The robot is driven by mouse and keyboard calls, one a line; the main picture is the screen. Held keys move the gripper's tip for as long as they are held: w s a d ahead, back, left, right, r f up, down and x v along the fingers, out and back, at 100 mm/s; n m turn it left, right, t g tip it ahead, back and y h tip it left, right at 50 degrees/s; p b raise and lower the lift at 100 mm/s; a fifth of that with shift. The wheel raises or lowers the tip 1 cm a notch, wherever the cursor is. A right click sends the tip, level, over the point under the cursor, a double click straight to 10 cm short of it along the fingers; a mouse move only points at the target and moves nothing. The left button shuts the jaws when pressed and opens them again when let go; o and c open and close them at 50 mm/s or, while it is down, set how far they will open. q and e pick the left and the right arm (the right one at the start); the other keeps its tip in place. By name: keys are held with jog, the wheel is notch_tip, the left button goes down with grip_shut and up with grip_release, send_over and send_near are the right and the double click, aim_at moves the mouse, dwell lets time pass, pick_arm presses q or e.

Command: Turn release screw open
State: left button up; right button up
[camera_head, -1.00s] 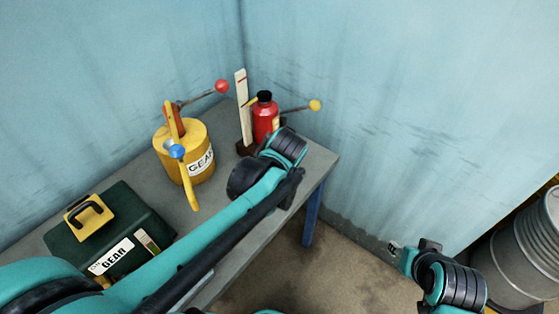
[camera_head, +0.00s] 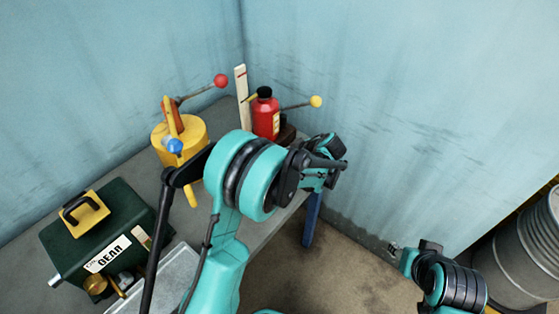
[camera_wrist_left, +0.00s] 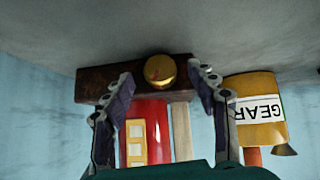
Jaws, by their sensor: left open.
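The release screw looks to be the round brass knob (camera_wrist_left: 160,71) on the front of a dark brown base block (camera_wrist_left: 103,83) in the left wrist view. That view is upside down. The red bottle-shaped body (camera_wrist_left: 157,130) stands on this base; it also shows in the head view (camera_head: 265,117). My left gripper (camera_wrist_left: 158,98) is open, its two fingers on either side of the knob, with no clear contact. In the head view my left gripper (camera_head: 328,160) is by the table's right edge, and my arm hides the knob. My right gripper (camera_head: 397,249) is at lower right, too small to read.
A yellow gear can (camera_head: 196,150) with red and blue ball handles stands left of the red body. A yellow-ball lever (camera_head: 316,101) sticks out right of it. A green toolbox (camera_head: 122,213) and a pale tray (camera_head: 157,285) are at the table's left front.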

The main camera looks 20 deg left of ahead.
pick_arm(q)
jog(key=shift+x, duration=1.1)
jog(key=shift+r, duration=0.1)
jog(key=c, duration=1.2)
jog(key=shift+o, duration=0.2)
jog(key=g, duration=0.1)
jog(key=m+g+y, duration=0.1)
jog(key=shift+w+d+g, duration=0.1)
jog(key=shift+w+g, duration=0.15)
jog(key=shift+g, duration=0.05)
jog(key=shift+m+g+y+b, duration=0.3)
jog(key=shift+m+g+y, duration=0.1)
jog(key=shift+m+g, duration=0.35)
jog(key=o, duration=1.2)
jog(key=shift+c, duration=0.2)
